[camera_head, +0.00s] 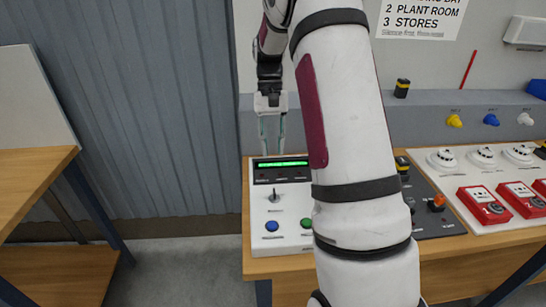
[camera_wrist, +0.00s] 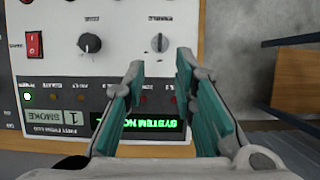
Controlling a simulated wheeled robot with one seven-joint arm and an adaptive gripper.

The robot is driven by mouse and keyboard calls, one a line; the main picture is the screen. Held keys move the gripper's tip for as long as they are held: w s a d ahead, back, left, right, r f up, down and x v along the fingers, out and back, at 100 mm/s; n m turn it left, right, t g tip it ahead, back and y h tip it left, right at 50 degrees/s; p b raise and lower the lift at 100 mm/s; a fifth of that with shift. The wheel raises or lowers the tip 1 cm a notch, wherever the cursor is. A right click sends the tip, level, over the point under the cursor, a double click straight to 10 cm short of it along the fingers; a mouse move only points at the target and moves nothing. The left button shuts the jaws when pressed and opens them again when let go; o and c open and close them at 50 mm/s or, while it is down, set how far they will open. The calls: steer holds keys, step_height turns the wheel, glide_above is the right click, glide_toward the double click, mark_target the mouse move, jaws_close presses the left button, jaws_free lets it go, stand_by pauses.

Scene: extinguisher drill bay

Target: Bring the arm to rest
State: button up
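My arm rises through the middle of the head view, bent over at the top. My gripper (camera_head: 271,118) hangs pointing down just above the back of a white control panel (camera_head: 260,212) on the wooden bench. In the wrist view my gripper (camera_wrist: 158,88) shows two teal-padded fingers standing apart with nothing between them. Below them lies the panel (camera_wrist: 118,38) with a lit green display (camera_wrist: 138,121), a black knob (camera_wrist: 90,42), a small key switch (camera_wrist: 159,42) and a red rocker switch (camera_wrist: 34,44). Whether the fingertips touch the panel cannot be told.
Right of my arm are a dark panel with an orange-topped control (camera_head: 437,203), white detectors (camera_head: 482,156) and red call points (camera_head: 485,205). A grey ledge (camera_head: 420,125) runs behind. A wooden shelf unit (camera_head: 35,190) stands left, with open floor (camera_head: 180,262) between.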

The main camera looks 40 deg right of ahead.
steer(key=shift+r, duration=0.1)
stand_by(0.5)
steer(key=s+a+r+n+t+h, duration=0.1)
steer(key=s+a+r+n+t, duration=0.1)
steer(key=s+a+r, duration=0.3)
steer(key=s+a+r+n+t+h, duration=0.1)
steer(key=s+a+r+t, duration=0.15)
steer(key=a+r, duration=0.45)
steer(key=s+a+n+t, duration=0.3)
steer(key=s+a, duration=0.5)
steer(key=s, duration=0.5)
steer(key=shift+s+a+r+n+t, duration=0.2)
steer(key=shift+a+r+n+t, duration=0.15)
steer(key=shift+t, duration=0.2)
